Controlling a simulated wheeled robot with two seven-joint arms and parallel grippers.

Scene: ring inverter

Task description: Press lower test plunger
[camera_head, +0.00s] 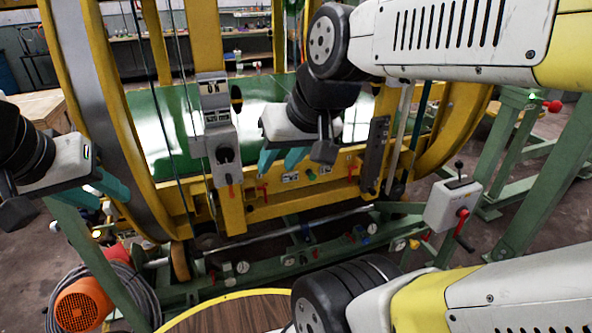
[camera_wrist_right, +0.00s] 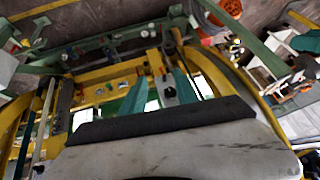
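A grey fixture (camera_head: 213,110) is mounted upright on the yellow frame near the middle. Its lower part has a dark round feature (camera_head: 226,156), which I take to be the lower test plunger. The same dark round feature shows between my fingers in the right wrist view (camera_wrist_right: 169,92). My right gripper (camera_head: 281,162), with teal fingers, is to the right of the fixture and apart from it, its fingers spread and empty. My left gripper (camera_head: 98,194) is at the far left, by the ring, with its two teal fingers apart and nothing between them.
The large yellow ring (camera_head: 110,110) surrounds a shiny green panel (camera_head: 160,125). A grey control box (camera_head: 452,205) with a red handle stands at the right. An orange motor (camera_head: 82,305) lies at lower left. A round wooden top (camera_head: 225,315) is at the front.

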